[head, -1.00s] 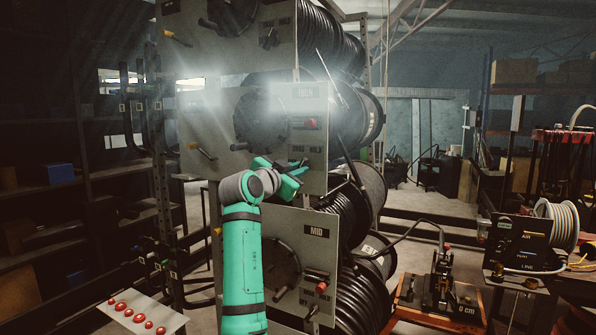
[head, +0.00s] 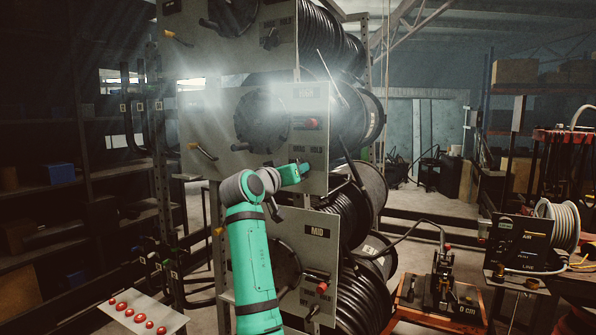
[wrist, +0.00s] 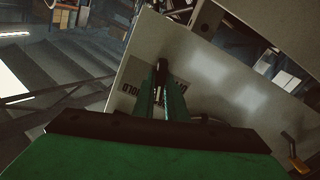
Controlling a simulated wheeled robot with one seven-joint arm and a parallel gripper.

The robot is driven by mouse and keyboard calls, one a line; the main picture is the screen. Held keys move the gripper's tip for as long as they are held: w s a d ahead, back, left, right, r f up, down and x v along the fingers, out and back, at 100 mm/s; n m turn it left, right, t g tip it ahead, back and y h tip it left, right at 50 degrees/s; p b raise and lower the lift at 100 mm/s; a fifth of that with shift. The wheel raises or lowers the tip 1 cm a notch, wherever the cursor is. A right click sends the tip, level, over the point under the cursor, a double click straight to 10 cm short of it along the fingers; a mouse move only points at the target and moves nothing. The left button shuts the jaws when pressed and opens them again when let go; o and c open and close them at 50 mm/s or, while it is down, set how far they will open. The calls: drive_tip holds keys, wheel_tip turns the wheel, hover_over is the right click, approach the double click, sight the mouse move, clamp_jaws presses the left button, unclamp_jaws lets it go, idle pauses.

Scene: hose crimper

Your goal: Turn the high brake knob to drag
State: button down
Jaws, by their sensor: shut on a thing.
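The grey high panel (head: 222,165) stands in the rack's middle, with a HIGH label at its upper right. A drag/hold label (head: 305,149) is printed low on that panel, and it also shows in the wrist view (wrist: 130,89). My gripper (head: 304,170) is at the panel just under this label. In the wrist view its green fingers (wrist: 161,92) are close together around a dark piece (wrist: 162,69), the high brake knob. The fingers hide most of the knob, so I cannot tell which word it points to.
A red knob (head: 312,123) sits just above the label. The mid panel (head: 315,252) is below. Red buttons (head: 130,312) are at lower left.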

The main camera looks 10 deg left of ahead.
drive_tip(key=shift+f+n, duration=0.2)
drive_tip(key=shift+n, duration=0.9)
drive_tip(key=c, duration=1.8)
unclamp_jaws()
drive_tip(key=shift+d+r, duration=0.1)
drive_tip(key=v, duration=1)
drive_tip(key=shift+s, duration=0.35)
